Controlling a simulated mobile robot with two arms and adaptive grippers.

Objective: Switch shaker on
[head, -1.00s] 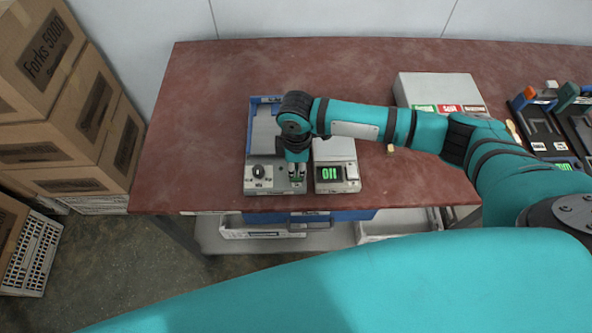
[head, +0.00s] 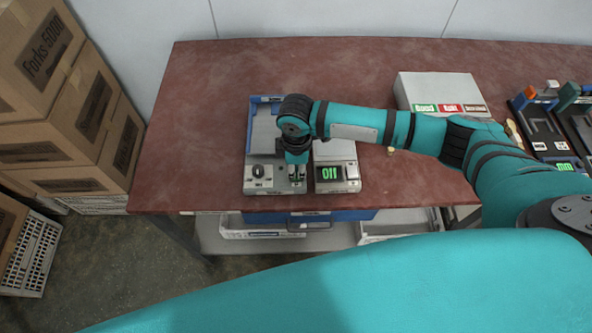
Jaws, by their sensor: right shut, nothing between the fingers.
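The shaker (head: 258,132) stands near the front edge of the table, a grey unit with a blue-edged tray at the back. Its front panel has a black knob (head: 259,171) at the left and small controls at the right. My right gripper (head: 297,179) points down over the right part of this panel. It is shut with nothing between its fingers. The wrist above it hides part of the tray and panel, and I cannot tell whether the fingertips touch a control. My left gripper is not in view.
A small scale (head: 335,152) with a green display reading 011 stands right beside the shaker. A grey box (head: 437,91) with green, red and dark labels is behind my right forearm. Black devices (head: 540,125) stand at the far right. The table's left part is clear. Cartons (head: 95,110) are stacked at left.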

